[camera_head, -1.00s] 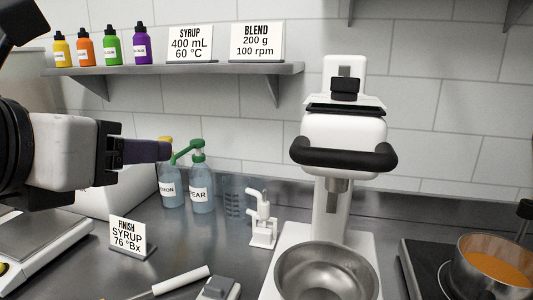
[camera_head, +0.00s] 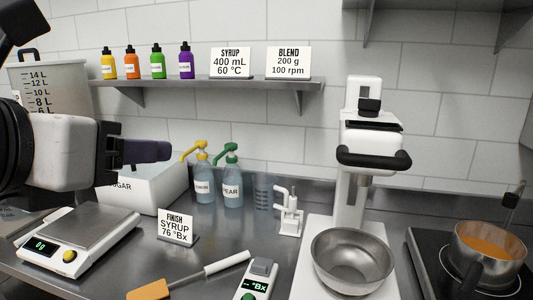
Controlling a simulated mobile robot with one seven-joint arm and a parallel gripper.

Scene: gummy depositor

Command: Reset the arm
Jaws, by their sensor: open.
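My gripper (camera_head: 150,152) reaches in from the left edge, pointing right, above the counter. It holds nothing that I can see. Seen from the side, its fingers overlap, so the gap between them is hidden. Behind and below it is a white sugar bin (camera_head: 150,190). The gripper is apart from the bottles and the scale.
A scale (camera_head: 85,230) reading 0 g stands below my arm. Lemon (camera_head: 202,185) and pear (camera_head: 232,187) pump bottles stand right of the gripper.

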